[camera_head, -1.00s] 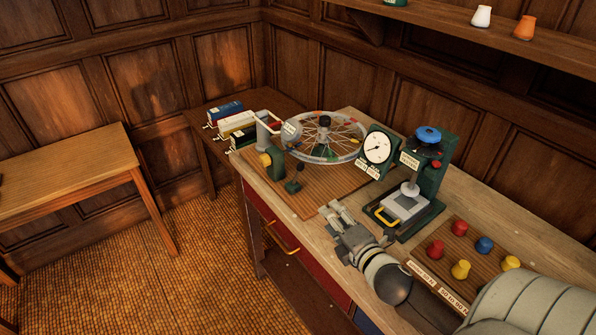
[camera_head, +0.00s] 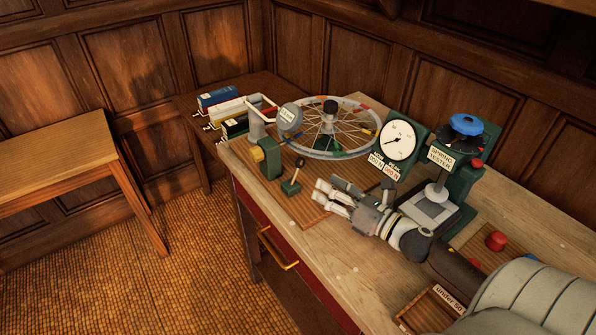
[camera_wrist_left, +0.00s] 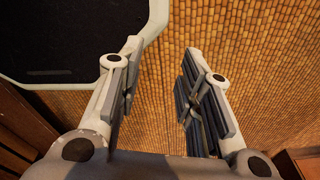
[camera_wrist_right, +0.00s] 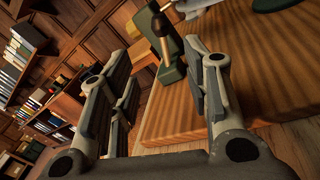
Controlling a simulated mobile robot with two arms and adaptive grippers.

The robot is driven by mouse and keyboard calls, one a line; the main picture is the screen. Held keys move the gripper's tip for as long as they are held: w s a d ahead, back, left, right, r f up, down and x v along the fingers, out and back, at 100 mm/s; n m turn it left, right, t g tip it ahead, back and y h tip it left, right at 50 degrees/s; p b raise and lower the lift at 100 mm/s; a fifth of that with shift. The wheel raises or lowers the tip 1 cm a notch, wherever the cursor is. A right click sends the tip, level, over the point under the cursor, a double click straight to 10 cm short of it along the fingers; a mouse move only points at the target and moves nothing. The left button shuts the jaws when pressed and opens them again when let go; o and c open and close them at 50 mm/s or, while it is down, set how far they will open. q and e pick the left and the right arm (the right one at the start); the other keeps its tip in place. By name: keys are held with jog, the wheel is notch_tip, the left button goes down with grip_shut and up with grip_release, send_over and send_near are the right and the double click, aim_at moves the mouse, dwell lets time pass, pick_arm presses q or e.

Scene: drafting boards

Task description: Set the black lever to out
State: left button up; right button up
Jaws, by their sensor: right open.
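The black lever (camera_head: 293,177) stands on the wooden board at the bench's near left, its dark knob on a thin stem tilted to the right. In the right wrist view the lever (camera_wrist_right: 164,40) rises from a dark green base, beyond and between my fingers. My right gripper (camera_head: 326,193) is open and empty, just right of the lever and apart from it; it also shows in the right wrist view (camera_wrist_right: 160,62). My left gripper (camera_wrist_left: 160,65) is open and empty above the tiled floor, out of the head view.
A spoked wheel (camera_head: 345,153) on its stand is behind the lever. A white dial gauge (camera_head: 398,141) and a spring tester (camera_head: 438,187) stand to the right. A green block with a yellow knob (camera_head: 259,154) is left of the lever. A drawer handle (camera_head: 277,250) juts below the bench edge.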

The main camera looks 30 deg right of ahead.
aim_at(297, 167)
jog(key=shift+w+d+f, duration=0.1)
jog(key=shift+w+f, duration=0.2)
jog(key=shift+w, duration=0.3)
jog(key=p+x, duration=0.1)
jog(key=x, duration=0.3)
jog(key=p+x, duration=0.1)
jog(key=x, duration=0.3)
jog(key=shift+w+r, duration=0.2)
pick_arm(q)
jog(key=shift+s+r+p, duration=0.15)
jog(key=shift+r+p, duration=0.2)
jog(key=shift+r, duration=0.8)
pick_arm(e)
jog(key=shift+w+a+f, duration=0.15)
jog(key=shift+w+a, duration=0.25)
jog(key=shift+w, duration=0.3)
pick_arm(q)
jog(key=shift+s, duration=0.1)
pick_arm(e)
jog(key=shift+c, duration=0.5)
pick_arm(q)
jog(key=shift+s, duration=0.1)
pick_arm(e)
grip_shut()
